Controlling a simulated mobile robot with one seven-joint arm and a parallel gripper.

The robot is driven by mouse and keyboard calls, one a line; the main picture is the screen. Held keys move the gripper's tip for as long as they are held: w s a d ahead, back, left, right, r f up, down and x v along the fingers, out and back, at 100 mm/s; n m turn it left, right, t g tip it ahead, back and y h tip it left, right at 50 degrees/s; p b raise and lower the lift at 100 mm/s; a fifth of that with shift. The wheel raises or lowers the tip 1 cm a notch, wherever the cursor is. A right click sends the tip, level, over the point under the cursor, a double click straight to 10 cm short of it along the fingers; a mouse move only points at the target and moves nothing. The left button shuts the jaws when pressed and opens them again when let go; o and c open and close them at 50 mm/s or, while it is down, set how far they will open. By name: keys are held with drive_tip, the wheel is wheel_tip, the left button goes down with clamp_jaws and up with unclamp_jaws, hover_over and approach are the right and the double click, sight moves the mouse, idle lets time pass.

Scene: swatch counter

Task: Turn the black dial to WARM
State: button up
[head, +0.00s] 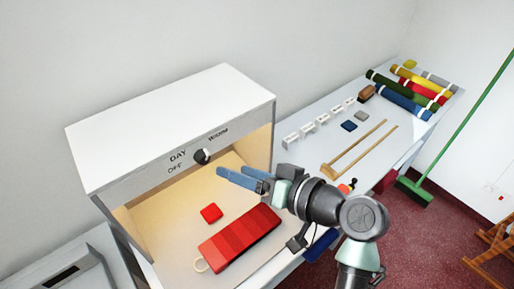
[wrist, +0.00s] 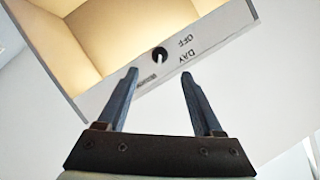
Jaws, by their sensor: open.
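The black dial (head: 201,156) sits on the front top panel of a white light booth (head: 170,125). OFF, DAY and WARM are printed around it. In the wrist view the dial (wrist: 159,54) appears with the labels turned over, beyond the fingertips and between them. A pale mark shows on the dial, but I cannot tell for sure which label it points at. My gripper (head: 221,174) is open and empty, with blue fingers pointing at the panel, a little right of and below the dial in the head view. In the wrist view my gripper (wrist: 159,74) is apart from the dial.
Inside the lit booth lie a red shaded swatch strip (head: 240,239) and a small red square (head: 211,213). A green broom (head: 414,190) leans beyond.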

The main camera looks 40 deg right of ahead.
drive_tip(key=v, duration=0.4)
drive_tip(key=shift+b, duration=0.3)
drive_tip(key=shift+r, duration=0.1)
drive_tip(key=w+a+r+n+t+h, duration=0.15)
drive_tip(key=w+a+r, duration=0.3)
drive_tip(key=r, duration=0.45)
drive_tip(key=w+a+r+n+t+h, duration=0.1)
drive_tip(key=w+a+r+t+h, duration=0.15)
drive_tip(key=w+r, duration=0.55)
drive_tip(key=s+a+r+t, duration=0.3)
drive_tip(key=s+a+r, duration=0.1)
drive_tip(key=r, duration=0.4)
drive_tip(key=s+a+r+n+t, duration=0.1)
drive_tip(key=s+a+r+t, duration=0.2)
drive_tip(key=r, duration=0.5)
drive_tip(key=s+a+r+n+t, duration=0.1)
drive_tip(key=s+a+r+t, duration=0.2)
drive_tip(key=s+a+r, duration=0.2)
wheel_tip(320, 180, up, 4)
drive_tip(key=shift+s+a+f+t, duration=0.15)
drive_tip(key=shift+s+a+t, duration=0.15)
drive_tip(key=shift+a, duration=0.65)
drive_tip(key=shift+w+f, duration=0.1)
